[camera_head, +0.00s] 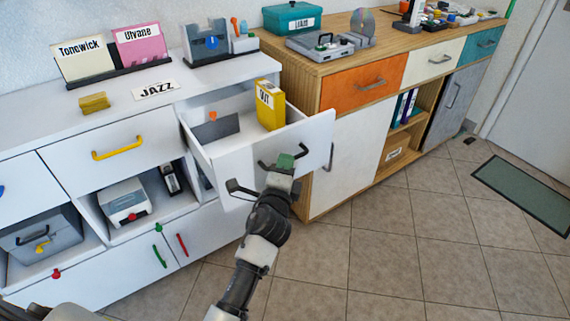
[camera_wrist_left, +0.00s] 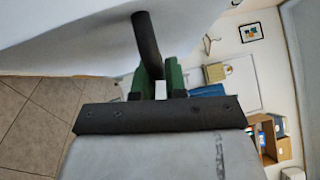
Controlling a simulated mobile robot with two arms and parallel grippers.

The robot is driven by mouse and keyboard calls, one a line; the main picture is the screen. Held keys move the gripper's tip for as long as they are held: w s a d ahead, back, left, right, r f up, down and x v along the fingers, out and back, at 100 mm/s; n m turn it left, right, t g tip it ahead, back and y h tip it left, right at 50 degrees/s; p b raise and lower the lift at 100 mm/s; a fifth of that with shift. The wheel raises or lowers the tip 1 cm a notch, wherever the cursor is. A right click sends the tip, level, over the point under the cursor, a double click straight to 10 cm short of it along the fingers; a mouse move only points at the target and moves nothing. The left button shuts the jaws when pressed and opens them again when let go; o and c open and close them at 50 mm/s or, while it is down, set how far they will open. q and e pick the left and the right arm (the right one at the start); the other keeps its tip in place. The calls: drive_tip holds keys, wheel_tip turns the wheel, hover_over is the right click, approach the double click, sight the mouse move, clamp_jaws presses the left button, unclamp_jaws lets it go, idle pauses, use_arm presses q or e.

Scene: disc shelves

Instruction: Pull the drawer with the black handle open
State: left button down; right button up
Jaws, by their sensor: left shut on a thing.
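The white drawer (camera_head: 240,146) stands pulled out from the white cabinet, its inside showing. Its black handle (camera_head: 265,165) is on the front face, partly hidden by my left gripper (camera_head: 285,162). In the left wrist view the dark handle (camera_wrist_left: 148,45) runs between the green fingertips of my left gripper (camera_wrist_left: 160,82), which is shut on it. A yellow box (camera_head: 270,106) stands inside the drawer, with a dark divider (camera_head: 216,128) bearing an orange tab beside it. My right gripper is not in view.
A drawer with a yellow handle (camera_head: 118,148) is closed at the left. A wooden cabinet (camera_head: 300,85) with an orange drawer (camera_head: 363,88) stands at the right. Tiled floor (camera_head: 390,245) is clear in front, with a green mat (camera_head: 530,192) at the far right.

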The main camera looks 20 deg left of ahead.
use_arm(q)
drive_tip(key=shift+s+d, duration=0.1)
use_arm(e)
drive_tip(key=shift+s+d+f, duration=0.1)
use_arm(q)
drive_tip(key=c, duration=1.2)
unclamp_jaws()
drive_tip(key=shift+o, duration=0.2)
drive_tip(key=s+d+f, duration=0.1)
drive_tip(key=s, duration=0.9)
drive_tip(key=shift+s+f+b, duration=0.25)
drive_tip(key=shift+s+b, duration=0.05)
drive_tip(key=shift+b, duration=0.05)
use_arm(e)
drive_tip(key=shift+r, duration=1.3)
use_arm(q)
drive_tip(key=shift+f, duration=0.1)
